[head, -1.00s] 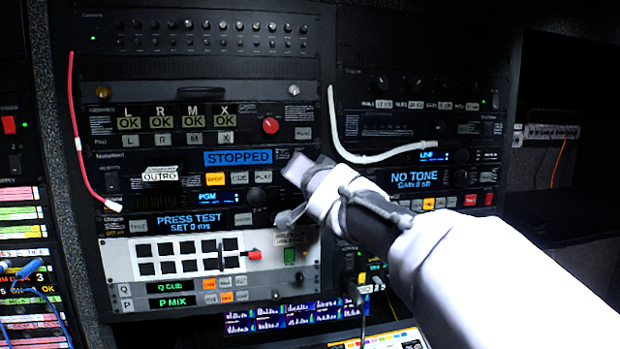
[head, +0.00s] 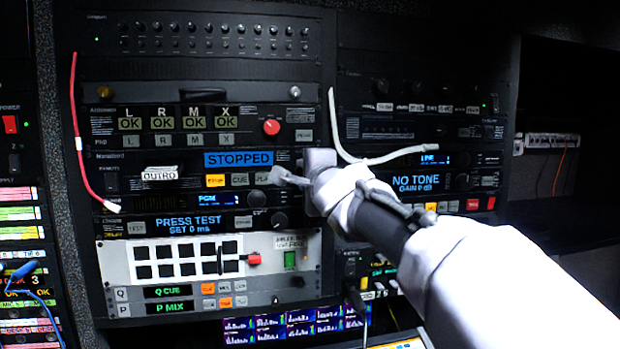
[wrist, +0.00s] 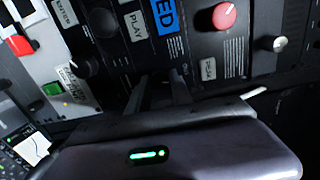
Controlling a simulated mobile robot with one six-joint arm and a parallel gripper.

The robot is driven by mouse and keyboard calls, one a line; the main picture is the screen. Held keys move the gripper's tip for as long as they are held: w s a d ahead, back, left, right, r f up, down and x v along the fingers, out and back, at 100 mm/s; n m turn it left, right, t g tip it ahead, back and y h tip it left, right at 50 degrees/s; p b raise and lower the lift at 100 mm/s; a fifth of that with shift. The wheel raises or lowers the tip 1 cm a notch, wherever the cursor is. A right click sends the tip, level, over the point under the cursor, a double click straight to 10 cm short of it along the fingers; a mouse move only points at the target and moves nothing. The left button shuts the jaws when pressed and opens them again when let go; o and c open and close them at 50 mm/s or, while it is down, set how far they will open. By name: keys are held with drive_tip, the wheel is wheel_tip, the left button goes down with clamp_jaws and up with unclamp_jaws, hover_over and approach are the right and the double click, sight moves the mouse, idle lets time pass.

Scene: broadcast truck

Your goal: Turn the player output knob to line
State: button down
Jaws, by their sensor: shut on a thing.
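The player unit's blue STOPPED display (head: 238,158) and its PLAY button (head: 263,178) face me on the left rack. My gripper (head: 287,177) is at the panel just right of the PLAY button. In the wrist view the two dark fingers (wrist: 160,88) reach the panel beside the PLAY button (wrist: 138,27). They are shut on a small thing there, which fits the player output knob. The knob itself, its pointer and its markings are hidden by the fingers, so its setting cannot be read.
A red knob (head: 271,127) sits above my gripper. A dark knob (head: 257,198) by the PGM display and another (head: 279,220) lie just below. A white cable (head: 385,157) hangs close to my wrist on the right. A red cable (head: 77,130) hangs at the left.

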drive_tip(key=m+b, duration=0.1)
drive_tip(key=m, duration=0.4)
drive_tip(key=shift+r+m, duration=0.1)
drive_tip(key=shift+m, duration=0.6)
drive_tip(key=c, duration=1.1)
unclamp_jaws()
drive_tip(key=shift+c, duration=0.2)
